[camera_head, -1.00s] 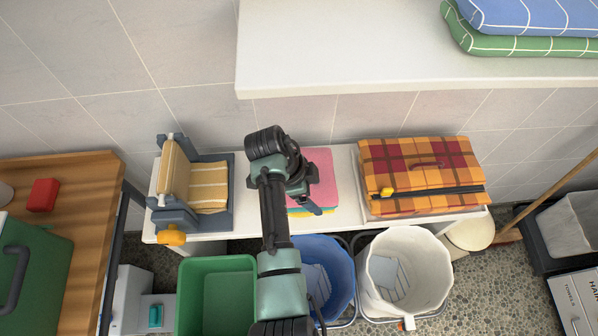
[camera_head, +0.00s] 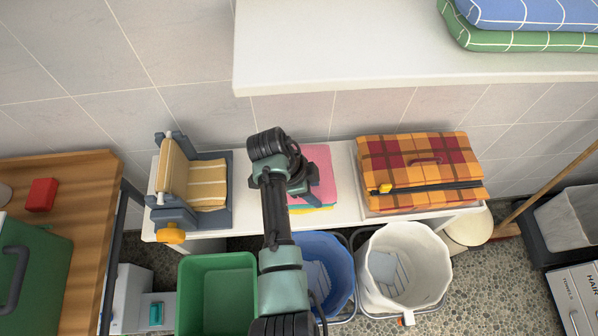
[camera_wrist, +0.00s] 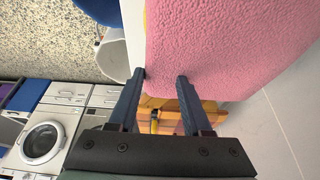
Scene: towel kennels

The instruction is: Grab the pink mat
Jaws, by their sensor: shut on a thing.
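The pink mat (camera_head: 320,165) lies on top of a small stack on the white shelf, with yellow and green edges showing below it. My arm hides its left part in the head view. In the wrist view the pink mat (camera_wrist: 225,45) fills the upper right. My gripper (camera_wrist: 164,78) has its two fingers at the mat's near edge, with pink material between them, and is shut on it. In the head view my gripper (camera_head: 302,188) is over the mat's left side, its fingertips mostly hidden.
A grey holder with a striped yellow towel (camera_head: 208,187) stands left of the mat, and a plaid orange case (camera_head: 420,165) stands right. A green bin (camera_head: 217,290), a blue bin (camera_head: 328,265) and a white bin (camera_head: 405,265) stand below. A white upper shelf (camera_head: 350,45) overhangs behind.

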